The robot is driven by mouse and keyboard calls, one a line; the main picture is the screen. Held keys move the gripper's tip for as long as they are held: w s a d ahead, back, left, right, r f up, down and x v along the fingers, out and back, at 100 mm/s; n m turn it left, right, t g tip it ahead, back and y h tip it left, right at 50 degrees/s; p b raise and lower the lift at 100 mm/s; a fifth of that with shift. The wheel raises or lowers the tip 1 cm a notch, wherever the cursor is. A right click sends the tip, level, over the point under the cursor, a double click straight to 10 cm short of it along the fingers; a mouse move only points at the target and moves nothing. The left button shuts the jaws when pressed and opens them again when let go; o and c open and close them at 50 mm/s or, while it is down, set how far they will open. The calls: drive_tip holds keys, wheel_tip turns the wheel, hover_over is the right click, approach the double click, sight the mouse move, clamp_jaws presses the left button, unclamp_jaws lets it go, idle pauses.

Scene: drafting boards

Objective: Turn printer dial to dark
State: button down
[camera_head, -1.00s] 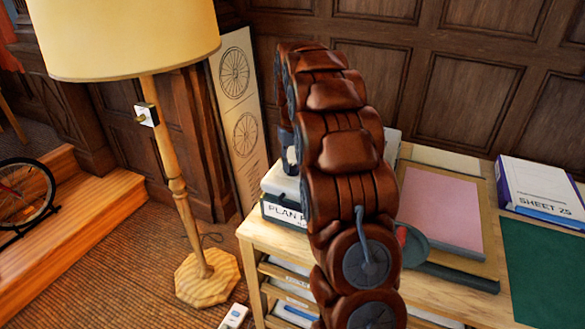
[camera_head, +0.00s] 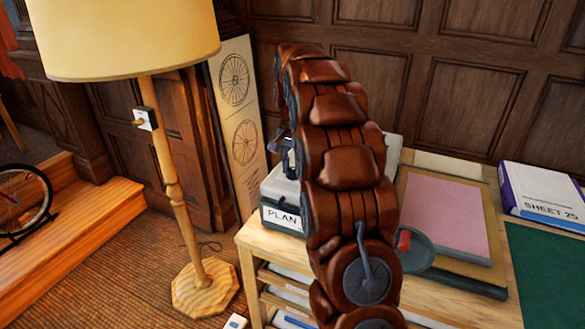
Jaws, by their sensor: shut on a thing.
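The printer (camera_head: 283,216) is a pale box with a dark front and a white label starting "PLAN", at the left end of the wooden table. My brown segmented arm stands in front of it and hides its right side. My gripper (camera_head: 290,163) shows only in part, a dark and white shape just above the printer's back edge, left of the arm. It is low over the printer and shut on the dial. The dial itself and the fingertips are hidden, so its setting cannot be read.
A floor lamp (camera_head: 165,160) stands left of the table (camera_head: 455,303). A pink sheet on a board (camera_head: 445,215), a round dark dish with a red thing (camera_head: 415,250), a "SHEET 25" binder (camera_head: 545,195) and a green mat (camera_head: 550,265) lie to the right. Panelled wall behind.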

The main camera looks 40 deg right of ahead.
sight(292, 169)
drive_tip(key=shift+m, duration=0.3)
drive_tip(key=c, duration=0.9)
unclamp_jaws()
drive_tip(key=shift+o, duration=0.2)
drive_tip(key=shift+r, duration=3.75)
